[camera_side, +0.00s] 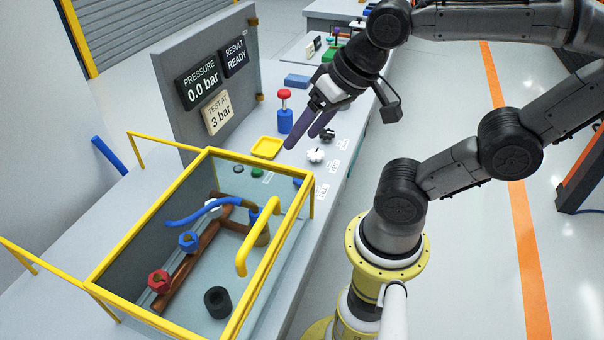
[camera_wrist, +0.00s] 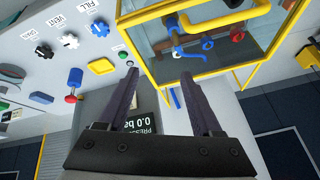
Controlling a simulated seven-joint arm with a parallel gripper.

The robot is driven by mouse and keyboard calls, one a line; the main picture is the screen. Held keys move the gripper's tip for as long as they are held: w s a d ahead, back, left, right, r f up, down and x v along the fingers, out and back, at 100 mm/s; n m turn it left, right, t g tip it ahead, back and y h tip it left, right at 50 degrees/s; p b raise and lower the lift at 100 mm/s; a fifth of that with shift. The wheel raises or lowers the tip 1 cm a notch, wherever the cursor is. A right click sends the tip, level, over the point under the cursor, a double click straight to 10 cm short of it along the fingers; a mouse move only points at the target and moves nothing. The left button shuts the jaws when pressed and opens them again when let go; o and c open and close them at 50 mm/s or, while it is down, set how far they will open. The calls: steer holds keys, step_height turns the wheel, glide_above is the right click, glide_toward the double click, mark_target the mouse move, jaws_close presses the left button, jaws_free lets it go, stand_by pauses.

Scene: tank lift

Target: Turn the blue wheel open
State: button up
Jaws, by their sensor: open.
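The blue wheel (camera_wrist: 98,28) sits on the bench top by the FILL label, at the upper left in the wrist view. In the side view the blue wheel (camera_side: 298,183) is small and partly hidden by the tank's yellow frame. A white wheel (camera_side: 316,156) by the VENT label and a black wheel (camera_side: 328,135) stand in line with it. My gripper (camera_side: 303,137) is open and empty above the bench, away from the blue wheel. In the wrist view my gripper (camera_wrist: 160,75) shows both dark fingers apart, with nothing between them.
The glass tank with a yellow frame (camera_side: 180,180) stands close to the blue wheel. A yellow tray (camera_side: 267,147) and a red-topped blue post (camera_side: 285,115) are nearby. The grey display panel (camera_side: 197,85) reads 0.0 bar, READY and test at 3 bar.

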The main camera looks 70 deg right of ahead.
steer(key=shift+o, duration=1.4)
steer(key=w+m, duration=0.1)
steer(key=w+d+m, duration=0.1)
steer(key=m, duration=0.1)
steer(key=w+d+m+g, duration=0.1)
steer(key=m, duration=0.1)
steer(key=shift+w+d+f+h, duration=0.1)
steer(key=shift+w+f+h, duration=0.2)
steer(key=w+d+f+m+g, duration=0.3)
steer(key=d+f+m+g, duration=0.2)
steer(key=d+f+m, duration=0.8)
steer(key=shift+n, duration=0.7)
steer(key=f, duration=1.1)
steer(key=shift+w+d+f, duration=0.1)
steer(key=shift+d+f, duration=0.15)
steer(key=shift+f, duration=0.1)
steer(key=c, duration=1.4)
